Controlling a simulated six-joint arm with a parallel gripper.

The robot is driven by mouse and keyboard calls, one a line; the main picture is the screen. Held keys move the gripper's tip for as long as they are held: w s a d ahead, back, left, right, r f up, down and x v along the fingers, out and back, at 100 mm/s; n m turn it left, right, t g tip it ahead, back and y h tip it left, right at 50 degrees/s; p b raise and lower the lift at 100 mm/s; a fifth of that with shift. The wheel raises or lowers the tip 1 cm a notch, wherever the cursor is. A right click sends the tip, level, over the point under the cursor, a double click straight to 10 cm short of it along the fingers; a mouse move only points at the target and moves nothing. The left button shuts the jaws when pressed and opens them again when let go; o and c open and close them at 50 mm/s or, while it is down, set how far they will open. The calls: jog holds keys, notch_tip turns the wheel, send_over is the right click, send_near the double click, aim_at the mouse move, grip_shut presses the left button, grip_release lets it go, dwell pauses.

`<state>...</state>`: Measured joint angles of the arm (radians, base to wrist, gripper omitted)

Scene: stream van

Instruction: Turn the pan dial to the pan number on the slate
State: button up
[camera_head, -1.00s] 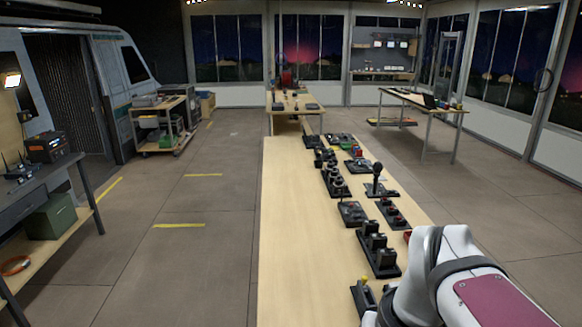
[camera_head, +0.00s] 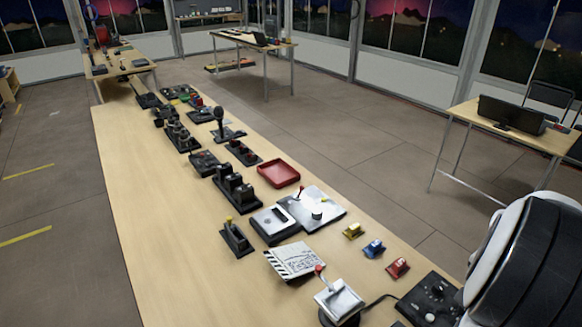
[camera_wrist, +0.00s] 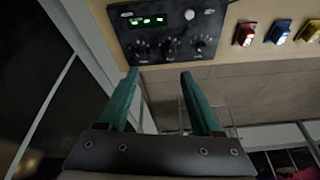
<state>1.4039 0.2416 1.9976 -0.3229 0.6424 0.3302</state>
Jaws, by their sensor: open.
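The slate (camera_head: 293,261) is a black-and-white clapperboard lying on the long table; its writing is too small to read. A black control panel (camera_head: 428,302) with knobs sits at the right front of the table. In the wrist view the panel (camera_wrist: 173,14) shows a green-lit display (camera_wrist: 148,20), a pale round button (camera_wrist: 190,14) and several dark dials (camera_wrist: 202,43). I cannot tell which one is the pan dial. My gripper (camera_wrist: 160,74) has two green fingers, spread apart and empty, with their tips just below the panel's dial edge in the picture.
Yellow (camera_head: 352,230), blue (camera_head: 373,248) and red (camera_head: 397,267) switches stand beside the panel. A silver joystick box (camera_head: 338,299) is to its left. A red tray (camera_head: 279,173) and several black devices line the table. The table's left side is clear.

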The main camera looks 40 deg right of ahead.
jog(key=s+d+m, duration=0.1)
jog(key=s+d, duration=0.2)
jog(key=s, duration=0.2)
jog(key=shift+g, duration=0.3)
jog(key=x, duration=1.6)
jog(key=shift+w+a+f, duration=0.1)
jog(key=shift+f, duration=0.2)
jog(key=shift+c, duration=0.2)
grip_shut()
